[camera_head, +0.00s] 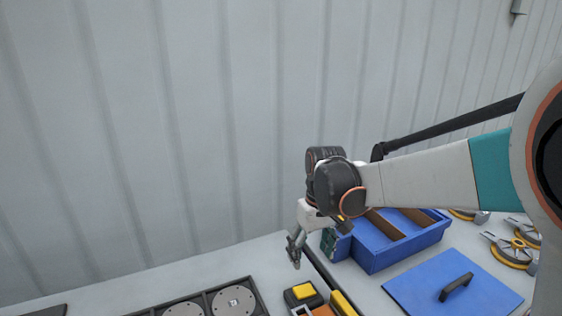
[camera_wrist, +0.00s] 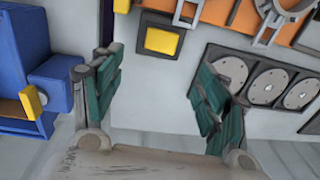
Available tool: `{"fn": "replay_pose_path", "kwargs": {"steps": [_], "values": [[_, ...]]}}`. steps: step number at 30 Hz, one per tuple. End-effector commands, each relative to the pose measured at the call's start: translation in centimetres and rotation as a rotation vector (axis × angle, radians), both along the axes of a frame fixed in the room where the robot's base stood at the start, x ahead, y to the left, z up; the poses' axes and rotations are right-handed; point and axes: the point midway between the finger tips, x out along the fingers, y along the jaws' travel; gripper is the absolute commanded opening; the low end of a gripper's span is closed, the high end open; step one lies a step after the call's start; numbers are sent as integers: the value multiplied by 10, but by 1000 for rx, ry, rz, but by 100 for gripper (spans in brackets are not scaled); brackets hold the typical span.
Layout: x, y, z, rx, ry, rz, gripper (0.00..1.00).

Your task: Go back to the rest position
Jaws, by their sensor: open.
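My gripper (camera_head: 296,251) hangs over the table near its far edge, just left of the blue box in the head view. In the wrist view my gripper (camera_wrist: 155,92) has its two green-padded fingers spread wide apart, with nothing between them. My arm reaches in from the right side of the head view.
A blue box (camera_head: 405,252) with a brown inside stands right of the gripper. A blue lid (camera_head: 425,292) with a black handle lies before it. A dark tray (camera_head: 257,297) holds round discs. A yellow-topped block (camera_head: 303,290) sits nearby. A ribbed wall (camera_head: 180,130) stands behind.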

Motion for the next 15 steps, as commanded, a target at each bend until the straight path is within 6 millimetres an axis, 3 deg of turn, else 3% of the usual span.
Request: {"fn": "replay_pose_path", "kwargs": {"steps": [15], "values": [[-71, -45, 58, 12, -216, -150, 68]]}}
